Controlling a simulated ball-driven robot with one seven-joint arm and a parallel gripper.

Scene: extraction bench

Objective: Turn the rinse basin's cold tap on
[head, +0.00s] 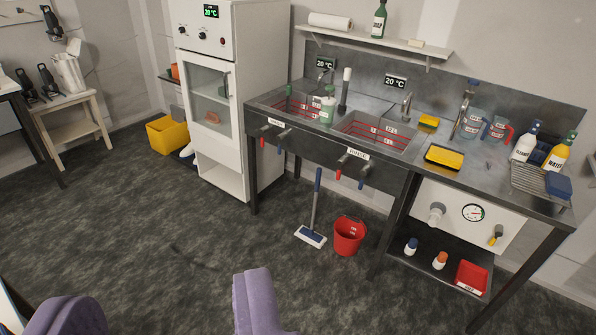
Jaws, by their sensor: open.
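The steel sink bench has two basins. The right basin (372,132) has a front label (357,154) that seems to read "RINSE", though it is small. Below that label are two front taps, one with a red handle (338,174) and one with a blue handle (362,184); both handles hang down. The left basin (300,106) has its own red and blue handles. The right basin's spout (406,105) stands behind it; no water is visible. My gripper (164,295) is open and empty, its two purple fingers wide apart at the bottom, far from the bench.
A red bucket (347,236) and a mop (312,235) stand on the floor before the bench. A white cabinet (212,90) stands left of it, with a yellow crate (167,135) beyond. A side table (65,105) is far left. The middle floor is clear.

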